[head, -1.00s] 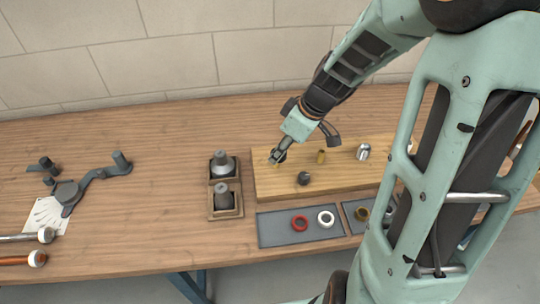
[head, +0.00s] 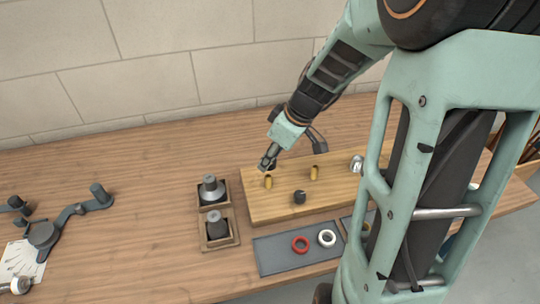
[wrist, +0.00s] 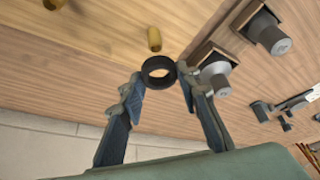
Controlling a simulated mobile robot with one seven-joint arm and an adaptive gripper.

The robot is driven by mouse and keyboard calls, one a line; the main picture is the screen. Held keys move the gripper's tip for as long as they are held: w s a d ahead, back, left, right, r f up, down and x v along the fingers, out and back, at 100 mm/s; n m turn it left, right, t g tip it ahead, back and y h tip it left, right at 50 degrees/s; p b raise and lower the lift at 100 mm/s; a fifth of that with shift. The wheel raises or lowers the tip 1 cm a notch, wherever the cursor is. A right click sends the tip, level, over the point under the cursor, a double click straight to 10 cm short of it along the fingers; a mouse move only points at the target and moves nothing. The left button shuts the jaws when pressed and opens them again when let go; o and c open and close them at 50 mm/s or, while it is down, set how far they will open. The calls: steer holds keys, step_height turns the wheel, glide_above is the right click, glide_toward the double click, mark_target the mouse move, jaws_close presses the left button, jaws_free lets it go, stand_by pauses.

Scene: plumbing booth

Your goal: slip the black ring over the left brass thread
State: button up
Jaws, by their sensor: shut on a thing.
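My gripper (wrist: 158,85) is shut on a black ring (wrist: 159,72), gripped between both fingertips with its hole visible in the wrist view. The left brass thread (head: 268,182) stands upright at the left end of the wooden board (head: 255,206). It also shows in the wrist view (wrist: 154,39), just past the ring. The ring is apart from the thread, not around it. In the head view my gripper (head: 268,162) is at the board's back left, behind the thread; the ring is small and hard to make out there.
A second brass thread (head: 314,173), a dark knob (head: 300,197) and a silver fitting (head: 357,164) stand on the board. Two wooden holders with grey parts (head: 211,190) (head: 219,230) are left of it. A grey mat (head: 275,263) in front holds red (head: 300,244) and white (head: 326,238) rings.

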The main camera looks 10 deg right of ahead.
mark_target(270, 177)
steer(key=shift+f+b, duration=0.6)
steer(key=shift+f, duration=0.8)
steer(key=shift+f+b, duration=1.5)
steer(key=shift+b, duration=0.45)
steer(key=o, duration=0.9)
steer(key=shift+o, duration=0.2)
steer(key=o, duration=0.8)
steer(key=shift+c, duration=0.2)
steer(key=shift+r, duration=0.1)
